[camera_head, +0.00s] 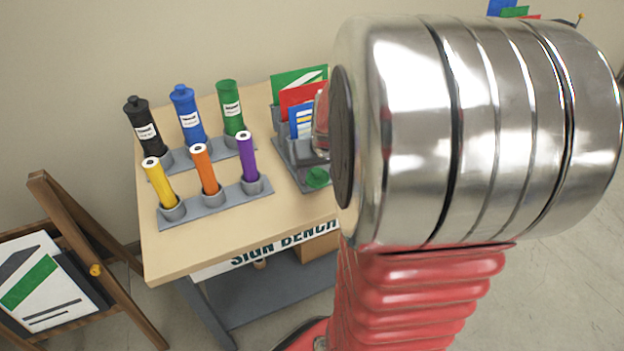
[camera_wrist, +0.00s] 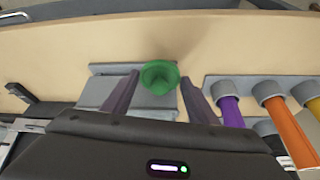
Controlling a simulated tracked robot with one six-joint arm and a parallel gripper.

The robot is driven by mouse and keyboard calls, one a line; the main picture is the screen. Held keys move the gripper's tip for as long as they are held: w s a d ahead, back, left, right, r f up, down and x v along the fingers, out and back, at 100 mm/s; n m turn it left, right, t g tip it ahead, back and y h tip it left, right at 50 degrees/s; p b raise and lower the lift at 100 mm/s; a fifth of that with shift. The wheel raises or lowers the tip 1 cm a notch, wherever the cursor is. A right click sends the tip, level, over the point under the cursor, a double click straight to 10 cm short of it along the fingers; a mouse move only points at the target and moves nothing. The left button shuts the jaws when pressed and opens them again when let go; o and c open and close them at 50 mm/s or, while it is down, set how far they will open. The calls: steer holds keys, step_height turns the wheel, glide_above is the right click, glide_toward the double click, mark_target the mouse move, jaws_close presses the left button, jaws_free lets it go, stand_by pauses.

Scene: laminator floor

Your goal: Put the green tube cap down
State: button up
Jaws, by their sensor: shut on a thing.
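The green tube cap (camera_wrist: 158,78) is between the two fingers of my gripper (camera_wrist: 159,82) in the wrist view, and the gripper is shut on it. In the head view the cap (camera_head: 317,178) shows over the front part of a grey holder (camera_head: 300,172) on the bench. I cannot tell whether it touches the holder. The green tube (camera_head: 230,108) stands upright at the back of the bench with no cap on its top. My arm hides most of my gripper in the head view.
Black (camera_head: 142,125) and blue (camera_head: 187,115) capped tubes stand beside the green one. Yellow (camera_head: 158,182), orange (camera_head: 205,168) and purple (camera_head: 248,158) rolls stand in a front rack. Coloured cards (camera_head: 300,95) stand behind the cap. The bench's front strip (camera_head: 205,245) is bare.

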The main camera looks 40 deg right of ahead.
mark_target(319, 182)
steer(key=shift+f, duration=2.25)
steer(key=shift+f, duration=0.55)
steer(key=o, duration=1)
steer(key=shift+r, duration=0.55)
steer(key=v, duration=1.2)
